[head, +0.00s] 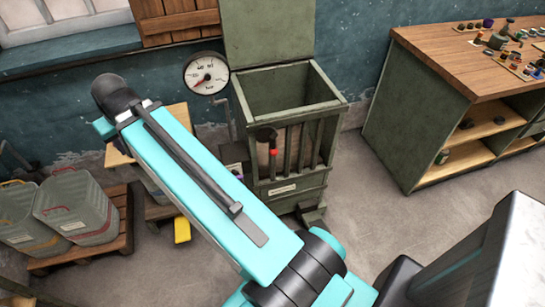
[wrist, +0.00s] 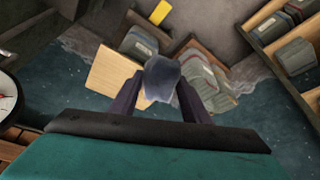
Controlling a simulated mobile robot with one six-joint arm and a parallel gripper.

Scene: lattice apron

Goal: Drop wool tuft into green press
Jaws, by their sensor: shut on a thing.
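The green press (head: 262,105) stands against the wall in the head view, with its lid raised at the back and its slatted box open at the top. In the wrist view my gripper (wrist: 160,92) is shut on the wool tuft (wrist: 162,76), a grey-blue lump between the two dark fingertips. In the head view my arm reaches up to the left of the press, and the gripper and tuft are hidden. The press does not clearly show in the wrist view.
A round gauge (head: 207,73) hangs on the wall just left of the press. Grey bins (head: 75,208) stand on a pallet at left, near a yellow object (head: 182,230). A green workbench (head: 470,70) with small items stands at right. Floor between press and bench is clear.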

